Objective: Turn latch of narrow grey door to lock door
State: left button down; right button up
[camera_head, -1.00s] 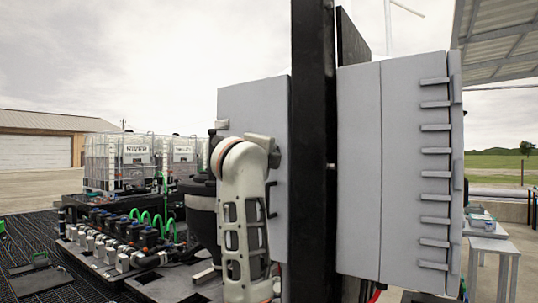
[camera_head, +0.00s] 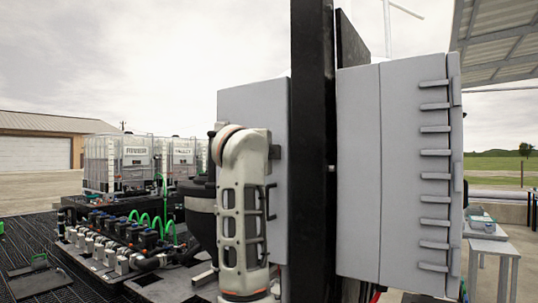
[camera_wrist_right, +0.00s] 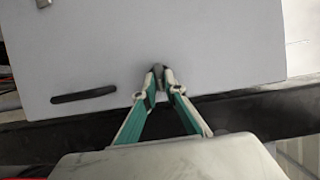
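The narrow grey door (camera_head: 252,100) is left of a black post in the head view, flat and with a black bar handle (camera_head: 271,201) near its right edge. In the right wrist view the door (camera_wrist_right: 215,45) fills the top, with the dark handle (camera_wrist_right: 84,94) at left. My right gripper (camera_wrist_right: 158,76) has its green and white fingers drawn together at the door face. A small dark piece, seemingly the latch (camera_wrist_right: 158,68), is between the tips; its turn angle is unclear. In the head view my arm hides that gripper. My left gripper is not in view.
The black post (camera_head: 312,150) stands right of the door. A wide grey cabinet (camera_head: 400,170) is beyond it. Valves with green hoses (camera_head: 130,235) and caged tanks (camera_head: 120,165) are at left. A small metal piece (camera_wrist_right: 42,3) shows at the wrist view's top left.

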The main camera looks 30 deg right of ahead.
jog(key=o, duration=0.4)
jog(key=v, duration=0.7)
jog(key=shift+s+a, duration=0.25)
